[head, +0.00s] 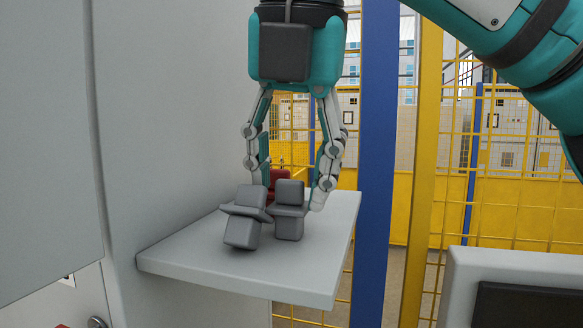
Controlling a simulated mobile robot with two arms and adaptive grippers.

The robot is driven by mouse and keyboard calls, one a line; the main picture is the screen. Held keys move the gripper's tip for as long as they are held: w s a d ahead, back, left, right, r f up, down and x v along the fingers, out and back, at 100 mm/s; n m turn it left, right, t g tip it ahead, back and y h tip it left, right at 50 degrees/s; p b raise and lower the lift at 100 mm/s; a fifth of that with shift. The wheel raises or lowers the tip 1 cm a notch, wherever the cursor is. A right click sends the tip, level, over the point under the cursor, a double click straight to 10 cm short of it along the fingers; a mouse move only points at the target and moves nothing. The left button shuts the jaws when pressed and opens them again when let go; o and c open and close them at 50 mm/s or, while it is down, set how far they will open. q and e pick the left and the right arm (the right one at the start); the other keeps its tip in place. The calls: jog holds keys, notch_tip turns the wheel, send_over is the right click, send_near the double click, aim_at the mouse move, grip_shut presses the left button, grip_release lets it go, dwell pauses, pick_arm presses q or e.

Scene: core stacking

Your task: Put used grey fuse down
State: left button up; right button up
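Two grey fuses stand on a light grey shelf (300,281). The left grey fuse (243,217) is tilted, its top leaning to the right. The right grey fuse (288,210) looks upright close beside it, and I cannot tell if they touch. A red fuse (279,179) shows partly behind them. My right gripper (291,196) points down over the shelf with its fingers wide apart. The right grey fuse shows between the fingers, with the right fingertip near its right side. The left fingertip is hidden behind the left grey fuse. My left gripper is out of view.
A tall grey cabinet wall (170,120) borders the shelf on the left. A blue post (376,170) and yellow mesh fence (500,190) stand behind. The front of the shelf is bare. A grey box with a dark panel (530,305) is at lower right.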

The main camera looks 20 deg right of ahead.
jog(key=shift+o, duration=0.4)
jog(key=shift+s, duration=0.15)
jog(key=shift+r, duration=0.1)
jog(key=shift+d+r, duration=0.1)
jog(key=shift+r, duration=0.15)
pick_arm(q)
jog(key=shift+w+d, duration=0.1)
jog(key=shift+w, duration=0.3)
pick_arm(e)
jog(key=v, duration=0.6)
jog(key=shift+r, duration=0.4)
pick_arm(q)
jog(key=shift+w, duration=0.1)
pick_arm(e)
jog(key=shift+s, duration=0.1)
